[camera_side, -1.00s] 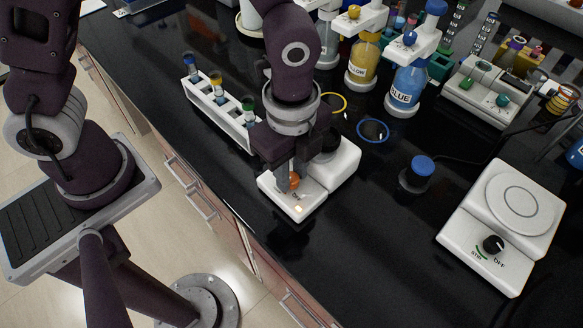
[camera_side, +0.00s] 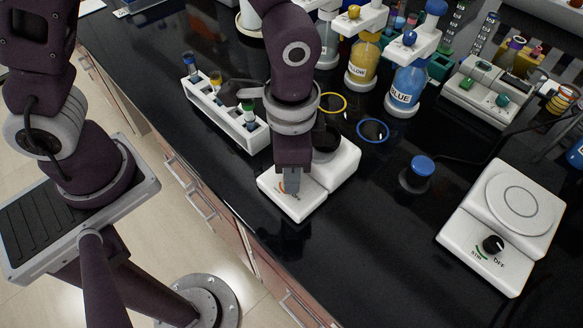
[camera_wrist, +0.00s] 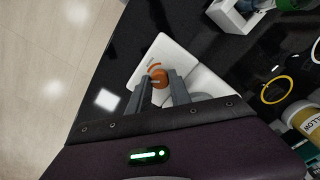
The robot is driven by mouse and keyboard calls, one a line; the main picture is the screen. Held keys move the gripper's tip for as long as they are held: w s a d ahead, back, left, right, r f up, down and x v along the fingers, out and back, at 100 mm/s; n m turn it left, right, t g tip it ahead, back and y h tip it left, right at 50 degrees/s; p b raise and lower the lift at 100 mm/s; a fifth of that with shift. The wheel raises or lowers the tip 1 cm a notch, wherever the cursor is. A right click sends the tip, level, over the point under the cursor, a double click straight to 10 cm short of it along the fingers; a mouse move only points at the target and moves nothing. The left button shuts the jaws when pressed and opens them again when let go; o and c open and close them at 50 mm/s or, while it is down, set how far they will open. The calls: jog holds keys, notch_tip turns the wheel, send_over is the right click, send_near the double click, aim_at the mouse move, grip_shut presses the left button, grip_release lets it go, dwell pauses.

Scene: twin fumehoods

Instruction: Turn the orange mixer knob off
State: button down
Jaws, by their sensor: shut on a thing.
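The white mixer (camera_side: 335,176) stands on the black bench, with a round dark top behind its low front part. Its orange knob (camera_wrist: 158,77) shows in the wrist view, between the tips of my gripper (camera_wrist: 158,92). My gripper (camera_side: 290,188) points down over the front part of the mixer and is shut on the knob. In the side view the fingers hide most of the knob. An orange curved mark lies beside the knob in the wrist view.
A white rack (camera_side: 226,112) with several vials stands left of the mixer. A blue-capped bottle (camera_side: 417,172) and a white hotplate (camera_side: 503,226) are to the right. Yellow (camera_side: 331,103) and blue (camera_side: 373,130) rings lie behind. The bench's front edge is close.

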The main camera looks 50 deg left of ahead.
jog(key=n, duration=0.6)
jog(key=shift+n, duration=0.3)
dwell(0.5)
jog(key=c, duration=1.5)
grip_release()
jog(key=shift+o, duration=0.2)
jog(key=shift+r, duration=0.1)
